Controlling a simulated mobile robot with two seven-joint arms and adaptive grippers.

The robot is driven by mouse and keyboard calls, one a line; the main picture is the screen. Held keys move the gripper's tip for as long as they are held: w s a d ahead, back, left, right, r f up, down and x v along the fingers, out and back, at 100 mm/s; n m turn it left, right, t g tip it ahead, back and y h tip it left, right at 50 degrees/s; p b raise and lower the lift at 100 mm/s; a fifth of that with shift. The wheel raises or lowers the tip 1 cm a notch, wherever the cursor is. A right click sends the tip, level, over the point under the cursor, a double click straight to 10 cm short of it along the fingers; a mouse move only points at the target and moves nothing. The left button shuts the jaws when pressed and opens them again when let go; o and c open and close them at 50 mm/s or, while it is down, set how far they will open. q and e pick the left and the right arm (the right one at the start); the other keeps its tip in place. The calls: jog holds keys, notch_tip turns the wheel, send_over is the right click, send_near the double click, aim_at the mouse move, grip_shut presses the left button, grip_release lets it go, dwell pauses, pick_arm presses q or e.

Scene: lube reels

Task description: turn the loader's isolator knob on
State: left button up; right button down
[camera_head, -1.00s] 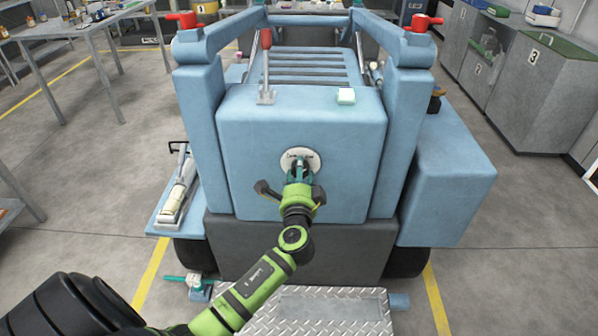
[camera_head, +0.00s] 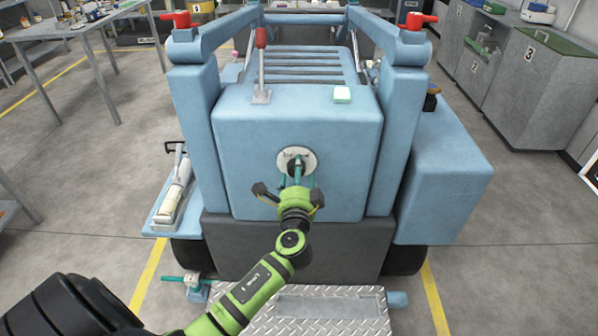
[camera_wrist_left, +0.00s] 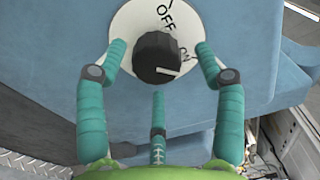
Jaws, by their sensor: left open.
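The loader (camera_head: 240,150) is the blue machine ahead. Its isolator knob (camera_wrist_left: 157,55) is round and black with a white pointer line, on a round white plate (camera_wrist_left: 125,22) marked OFF and ON. In the left wrist view the pointer line aims right, to the ON side. The plate also shows in the head view (camera_head: 312,157), where my gripper partly hides the knob. My left gripper (camera_head: 298,176) is open in front of the plate. In the wrist view its teal fingers (camera_wrist_left: 160,50) stand apart on both sides of the knob, with visible gaps, and a third finger is below.
A chequered steel step (camera_head: 335,315) is below. Benches stand at the left, and grey numbered bins (camera_head: 545,90) at the right.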

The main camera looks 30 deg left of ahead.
pick_arm(q)
jog(key=v, duration=1.1)
jog(key=shift+d, duration=0.2)
jog(key=shift+w, duration=0.1)
jog(key=s+d+f+g+h+p, duration=0.1)
jog(key=s+f+g+h, duration=0.1)
jog(key=f, duration=0.8)
jog(key=s+d+f+g+h, duration=0.2)
jog(key=s+f, duration=0.1)
jog(key=f, duration=0.7)
jog(key=s+d+f+g+h+p, duration=0.1)
jog(key=s+f+g+h, duration=0.15)
jog(key=f, duration=0.75)
jog(key=s+f+n+g+h, duration=0.1)
jog(key=s+f+n+g, duration=0.1)
jog(key=s+f, duration=0.4)
jog(key=s+d+f+n+g, duration=0.1)
jog(key=s+f+n+g, duration=0.2)
jog(key=s, duration=1.2)
jog(key=s+d+f+n+g+h+p, duration=0.1)
jog(key=s+f+n+g, duration=0.2)
jog(key=s+f, duration=0.6)
jog(key=shift+s+n+h, duration=0.35)
jog(key=shift+s+n, duration=0.35)
jog(key=shift+s, duration=0.15)
